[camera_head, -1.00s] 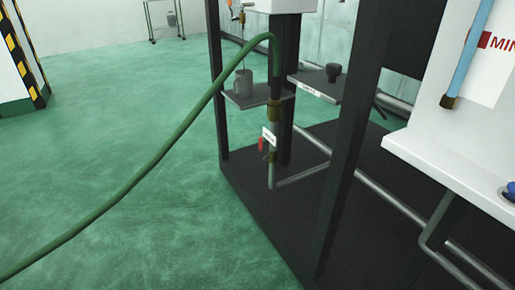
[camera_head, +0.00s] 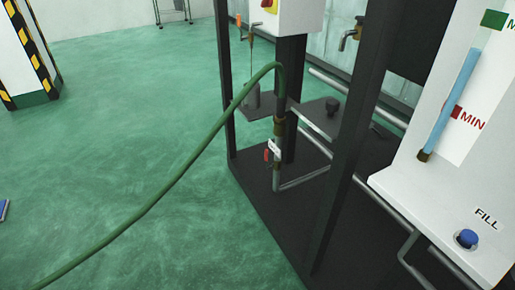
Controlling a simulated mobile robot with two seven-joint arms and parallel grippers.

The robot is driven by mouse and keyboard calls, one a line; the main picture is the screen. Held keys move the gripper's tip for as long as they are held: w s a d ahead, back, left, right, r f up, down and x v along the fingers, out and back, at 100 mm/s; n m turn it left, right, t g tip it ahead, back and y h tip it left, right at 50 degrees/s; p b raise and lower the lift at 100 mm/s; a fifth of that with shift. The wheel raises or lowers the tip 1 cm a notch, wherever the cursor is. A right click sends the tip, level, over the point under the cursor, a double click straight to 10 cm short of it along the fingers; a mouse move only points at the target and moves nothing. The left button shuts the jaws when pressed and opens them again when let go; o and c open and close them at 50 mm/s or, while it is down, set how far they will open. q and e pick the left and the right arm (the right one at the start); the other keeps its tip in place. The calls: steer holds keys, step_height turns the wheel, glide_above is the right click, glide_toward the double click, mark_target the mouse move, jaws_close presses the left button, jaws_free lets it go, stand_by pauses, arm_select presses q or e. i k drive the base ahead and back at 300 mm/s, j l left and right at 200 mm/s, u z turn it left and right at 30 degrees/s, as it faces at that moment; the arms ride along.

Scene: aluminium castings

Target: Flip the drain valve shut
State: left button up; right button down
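A small valve with a red handle (camera_head: 267,154) sits low on a vertical pipe inside the dark frame. A white tag (camera_head: 274,147) hangs beside the handle; its text is too small to read. The handle appears roughly upright, along the pipe. A brass fitting (camera_head: 278,127) is above it, and a green hose (camera_head: 185,165) arches from the pipe top down to the lower left. Neither of my grippers is in view.
Dark frame posts (camera_head: 345,150) stand on a black base (camera_head: 262,210) around the pipe. A white tank with a blue FILL button (camera_head: 467,238) and a blue level tube (camera_head: 452,105) is at right. A tap (camera_head: 350,35) is behind.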

mark_target(266, 150)
steer(key=u, duration=1.05)
steer(key=i, duration=4.6)
steer(key=z, duration=0.75)
